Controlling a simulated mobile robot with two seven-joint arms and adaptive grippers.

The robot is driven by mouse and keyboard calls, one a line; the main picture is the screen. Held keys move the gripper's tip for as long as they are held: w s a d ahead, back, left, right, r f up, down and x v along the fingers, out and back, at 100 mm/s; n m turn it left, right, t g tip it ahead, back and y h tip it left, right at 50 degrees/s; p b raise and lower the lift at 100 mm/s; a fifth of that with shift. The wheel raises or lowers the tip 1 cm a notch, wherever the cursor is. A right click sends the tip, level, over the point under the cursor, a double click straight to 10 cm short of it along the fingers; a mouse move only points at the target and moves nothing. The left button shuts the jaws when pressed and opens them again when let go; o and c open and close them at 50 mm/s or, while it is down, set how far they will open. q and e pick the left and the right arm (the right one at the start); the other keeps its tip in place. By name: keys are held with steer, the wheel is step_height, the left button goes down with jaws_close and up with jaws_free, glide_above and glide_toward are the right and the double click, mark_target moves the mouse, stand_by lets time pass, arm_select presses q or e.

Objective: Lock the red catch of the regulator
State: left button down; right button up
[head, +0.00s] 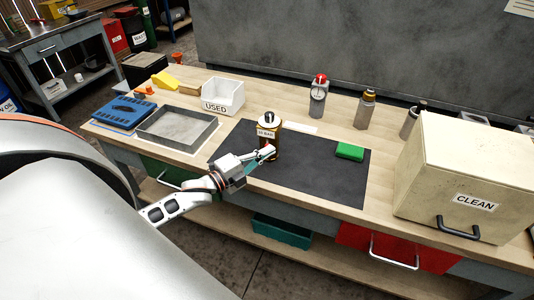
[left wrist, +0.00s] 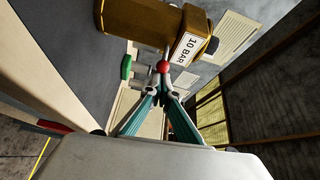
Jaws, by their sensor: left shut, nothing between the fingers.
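The regulator (head: 267,143) is a brass-coloured body with a 10 BAR label and a dark and pale top, standing on the black mat (head: 310,168). In the left wrist view the regulator (left wrist: 140,22) fills the top, with its label to the right. A small red ball, the catch (left wrist: 163,67), shows right at my fingertips; I cannot tell whether they touch it. My left gripper (head: 266,155) is in front of the regulator, its fingers shut and empty; it also shows in the left wrist view (left wrist: 162,86). My right gripper is not in view.
A green block (head: 349,151) lies on the mat's right. A CLEAN box (head: 455,165) stands at right, a USED bin (head: 224,95) and grey tray (head: 172,131) at left. A red-topped device (head: 318,97) and a bottle (head: 365,110) stand behind. The mat's front is clear.

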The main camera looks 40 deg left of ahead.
arm_select(q)
steer(key=a+m+g+h+b, duration=0.1)
steer(key=h+b, duration=0.1)
steer(key=a+m+g+h+b, duration=0.1)
steer(key=m+h+b, duration=0.1)
steer(key=s+a+f+m+g+h+b, duration=0.1)
steer(key=m+g+h+b, duration=0.1)
steer(key=h+b, duration=0.1)
steer(key=shift+a, duration=0.2)
steer(key=shift+s+a+r+m+g+h+b, duration=0.15)
steer(key=shift+a+r+m+g+h+b, duration=0.15)
steer(key=shift+a+r+m+h+b, duration=0.25)
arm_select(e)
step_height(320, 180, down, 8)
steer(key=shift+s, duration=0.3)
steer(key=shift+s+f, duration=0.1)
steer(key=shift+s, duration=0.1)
arm_select(q)
steer(key=shift+f, duration=0.1)
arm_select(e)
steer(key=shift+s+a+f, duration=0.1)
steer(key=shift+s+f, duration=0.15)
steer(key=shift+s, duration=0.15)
